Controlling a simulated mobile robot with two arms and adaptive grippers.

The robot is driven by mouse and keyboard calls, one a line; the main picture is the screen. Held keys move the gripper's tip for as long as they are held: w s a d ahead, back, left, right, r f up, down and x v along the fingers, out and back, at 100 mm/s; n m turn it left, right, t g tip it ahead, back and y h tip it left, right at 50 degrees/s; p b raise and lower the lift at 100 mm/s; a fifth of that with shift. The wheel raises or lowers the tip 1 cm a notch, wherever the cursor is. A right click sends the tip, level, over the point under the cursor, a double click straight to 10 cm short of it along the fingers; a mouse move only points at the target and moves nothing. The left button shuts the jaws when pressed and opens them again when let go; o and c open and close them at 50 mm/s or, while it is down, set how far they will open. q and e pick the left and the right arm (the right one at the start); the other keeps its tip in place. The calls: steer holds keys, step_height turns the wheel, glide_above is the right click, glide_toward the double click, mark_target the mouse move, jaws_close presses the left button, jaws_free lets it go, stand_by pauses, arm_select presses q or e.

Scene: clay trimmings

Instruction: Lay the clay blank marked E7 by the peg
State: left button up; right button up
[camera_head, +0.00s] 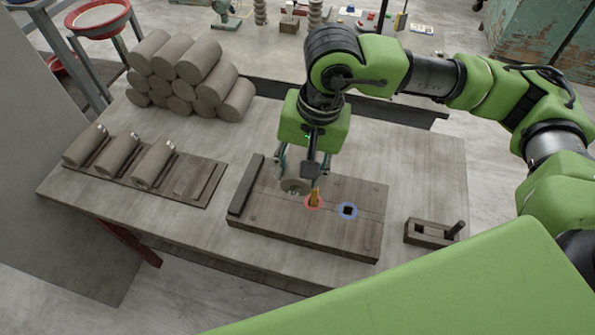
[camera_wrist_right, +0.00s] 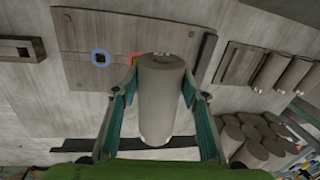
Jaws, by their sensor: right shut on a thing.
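My right gripper (camera_head: 303,172) is shut on a grey clay cylinder (camera_head: 292,186) above the wooden board (camera_head: 290,234) in the head view. In the right wrist view the cylinder (camera_wrist_right: 161,100) lies lengthwise between the fingers (camera_wrist_right: 162,82); its end face has a small dark mark, and I cannot read E7. A yellow-orange peg (camera_head: 315,194) stands on the board inside a red ring, just right of the cylinder. A blue ring (camera_head: 348,211) surrounds a dark square hole further right. In the wrist view the cylinder hides most of the red ring. My left gripper is not in view.
A rack (camera_head: 190,184) at the left holds three clay cylinders and has bare room at its right. Several cylinders are stacked behind it (camera_head: 186,66). A dark bar (camera_head: 245,184) edges the board's left. A small wooden block (camera_head: 416,228) with a dark upright handle stands right.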

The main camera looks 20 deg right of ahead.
arm_select(q)
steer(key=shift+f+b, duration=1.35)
steer(key=shift+b, duration=0.35)
arm_select(e)
steer(key=shift+m+t+y, duration=0.5)
steer(key=shift+t+y, duration=0.1)
steer(key=shift+s+d+f+x, duration=0.1)
steer(key=shift+s+d+x, duration=0.15)
steer(key=shift+x, duration=1.65)
steer(key=shift+s+d+f+x, duration=0.15)
steer(key=shift+d+x, duration=0.15)
steer(key=shift+x, duration=1.6)
steer(key=shift+s+d+f+x, duration=0.1)
steer(key=shift+s+d+x, duration=0.2)
steer(key=shift+x, duration=1.65)
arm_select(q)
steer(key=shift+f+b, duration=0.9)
arm_select(e)
steer(key=shift+f, duration=0.45)
steer(key=o, duration=1.7)
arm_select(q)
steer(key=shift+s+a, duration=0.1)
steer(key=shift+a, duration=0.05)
arm_select(e)
steer(key=v, duration=1.2)
